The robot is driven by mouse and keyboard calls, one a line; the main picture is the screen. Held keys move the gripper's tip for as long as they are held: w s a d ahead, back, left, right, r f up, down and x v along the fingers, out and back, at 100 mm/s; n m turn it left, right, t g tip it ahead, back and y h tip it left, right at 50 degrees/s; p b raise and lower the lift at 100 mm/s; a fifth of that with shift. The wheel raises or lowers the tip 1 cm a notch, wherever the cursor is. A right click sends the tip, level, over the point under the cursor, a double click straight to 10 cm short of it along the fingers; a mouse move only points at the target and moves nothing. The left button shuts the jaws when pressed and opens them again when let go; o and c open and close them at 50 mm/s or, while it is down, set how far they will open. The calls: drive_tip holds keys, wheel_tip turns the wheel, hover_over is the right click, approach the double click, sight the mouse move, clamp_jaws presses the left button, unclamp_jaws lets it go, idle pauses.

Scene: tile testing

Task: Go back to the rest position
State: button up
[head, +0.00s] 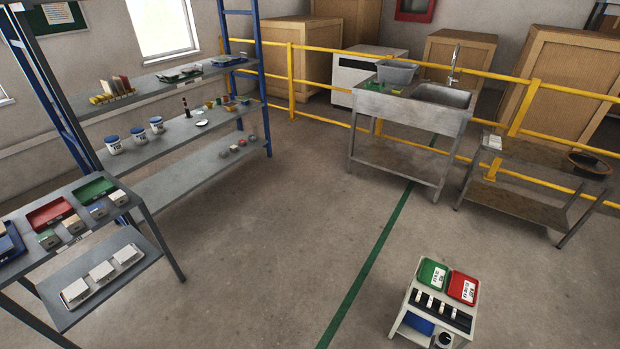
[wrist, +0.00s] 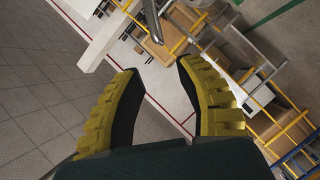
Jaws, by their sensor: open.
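My gripper (wrist: 158,95) shows in the wrist view with its two yellow fingers with dark pads spread apart. Nothing is between the fingers. Past them I see tiled floor, a red line on a pale floor, yellow rails and shelving, all at a distance and tilted. My gripper and arm do not show in the head view.
A small white stand (head: 397,327) with green and red trays is at the front right. A grey table (head: 150,222) and blue-post shelving (head: 175,133) are at left. A sink unit (head: 408,107) and yellow railing (head: 291,80) are behind. The middle floor is clear.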

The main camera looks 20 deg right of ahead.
drive_tip(key=w+d+r+m+t+y, duration=0.3)
drive_tip(key=w+d+r+m+y, duration=0.4)
drive_tip(key=w+r, duration=0.55)
drive_tip(key=w+d+r+n+t, duration=0.1)
drive_tip(key=w+r+n+t, duration=0.15)
drive_tip(key=r, duration=0.25)
drive_tip(key=w+r+n+t, duration=0.1)
drive_tip(key=w+r+t, duration=0.25)
drive_tip(key=r, duration=0.25)
drive_tip(key=s+a+r+n+t+y+p, duration=0.1)
drive_tip(key=a+r+n+t+y, duration=0.35)
drive_tip(key=r, duration=0.55)
drive_tip(key=s+a+r+n+t+y+p, duration=0.1)
drive_tip(key=a+r+n+t+y+p, duration=0.2)
drive_tip(key=r+t, duration=0.5)
wheel_tip(320, 180, up, 32)
drive_tip(key=g+p, duration=0.2)
drive_tip(key=p, duration=2.6)
drive_tip(key=shift+w+a+p, duration=0.25)
drive_tip(key=shift+a+p, duration=0.15)
drive_tip(key=shift+a, duration=0.05)
